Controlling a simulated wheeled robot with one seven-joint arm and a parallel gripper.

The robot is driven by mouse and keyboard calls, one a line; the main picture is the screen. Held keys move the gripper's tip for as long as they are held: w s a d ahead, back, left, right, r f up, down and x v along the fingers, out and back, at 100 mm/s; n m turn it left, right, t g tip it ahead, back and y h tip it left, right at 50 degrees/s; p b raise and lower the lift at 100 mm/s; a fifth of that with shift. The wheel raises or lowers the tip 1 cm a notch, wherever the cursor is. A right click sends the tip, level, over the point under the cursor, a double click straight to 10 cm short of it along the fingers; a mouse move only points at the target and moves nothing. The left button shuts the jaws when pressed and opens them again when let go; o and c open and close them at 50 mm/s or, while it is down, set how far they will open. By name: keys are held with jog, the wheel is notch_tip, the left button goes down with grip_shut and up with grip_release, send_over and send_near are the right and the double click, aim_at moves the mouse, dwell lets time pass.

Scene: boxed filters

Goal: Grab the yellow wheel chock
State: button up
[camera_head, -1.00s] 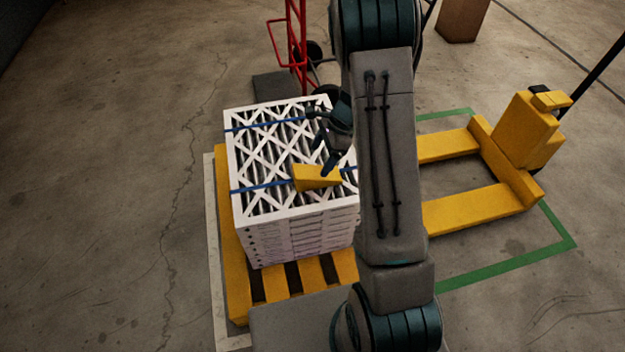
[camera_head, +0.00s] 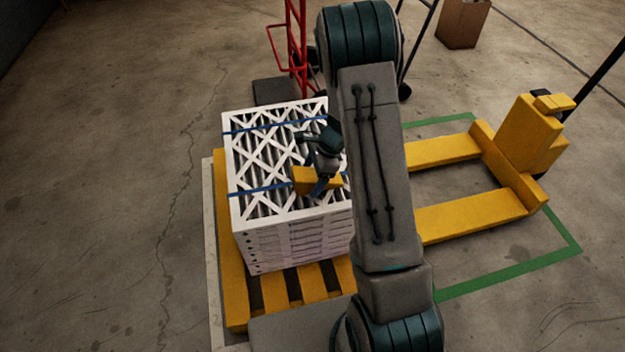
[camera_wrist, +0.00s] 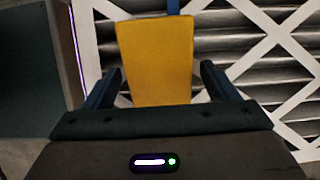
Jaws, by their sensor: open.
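The yellow wheel chock (camera_head: 308,180) lies on top of the stack of white-framed filters (camera_head: 262,160), near its front right. My gripper (camera_head: 320,185) is at the chock from above, and part of the chock is hidden behind it in the head view. In the wrist view the chock (camera_wrist: 157,60) lies ahead of and between the two open fingers of my gripper (camera_wrist: 162,85). A gap shows between each finger and the chock's sides near its close end.
The filters stand on a yellow pallet (camera_head: 236,290), with blue straps around them. A yellow pallet jack (camera_head: 470,212) stands to the right inside green floor lines. A red hand truck (camera_head: 293,50) and a cardboard box (camera_head: 463,22) are behind. Floor to the left is clear.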

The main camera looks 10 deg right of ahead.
jog(key=shift+f, duration=0.25)
dwell(0.4)
jog(key=c, duration=1.3)
